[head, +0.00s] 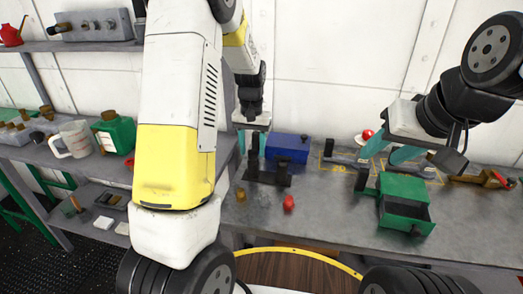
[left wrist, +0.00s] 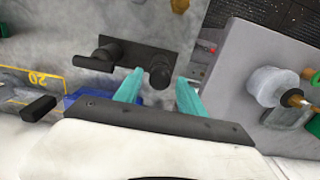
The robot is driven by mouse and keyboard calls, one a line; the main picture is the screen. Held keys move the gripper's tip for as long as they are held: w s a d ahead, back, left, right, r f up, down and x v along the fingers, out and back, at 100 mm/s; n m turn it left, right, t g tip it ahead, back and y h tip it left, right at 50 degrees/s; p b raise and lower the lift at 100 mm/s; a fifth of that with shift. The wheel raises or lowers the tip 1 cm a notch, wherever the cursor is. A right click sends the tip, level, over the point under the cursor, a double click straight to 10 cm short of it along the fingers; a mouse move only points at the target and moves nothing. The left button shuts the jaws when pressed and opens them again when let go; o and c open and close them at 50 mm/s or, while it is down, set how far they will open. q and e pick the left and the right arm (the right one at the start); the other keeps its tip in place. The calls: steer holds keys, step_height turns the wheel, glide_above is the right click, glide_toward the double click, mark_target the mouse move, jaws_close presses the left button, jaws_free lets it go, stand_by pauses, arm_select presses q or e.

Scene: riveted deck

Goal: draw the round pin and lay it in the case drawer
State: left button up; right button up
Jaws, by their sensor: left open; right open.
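A dark block (head: 268,180) on the bench holds two dark upright pins. In the left wrist view, the round-headed pin (left wrist: 160,73) stands between my left fingertips, and a pin with a bar handle (left wrist: 93,62) is beside it. My left gripper (head: 252,142) is open; it also shows in the left wrist view (left wrist: 158,88). I cannot tell whether its fingers touch the pin. The green case (head: 404,186) stands on the right, its drawer (head: 408,224) pulled out towards me with a dark inside. My right gripper (head: 390,148) is open and empty, behind and above the case.
A blue box (head: 288,148) stands just behind the block. A red piece (head: 289,203) and a brass piece (head: 240,195) lie in front of it. A yellow-marked area (head: 340,168) holds dark parts between box and case.

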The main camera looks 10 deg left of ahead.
arm_select(q)
jaws_close()
steer(key=shift+r, duration=0.1)
steer(key=shift+r, duration=0.1)
steer(key=shift+r, duration=3.9)
steer(key=shift+s, duration=0.1)
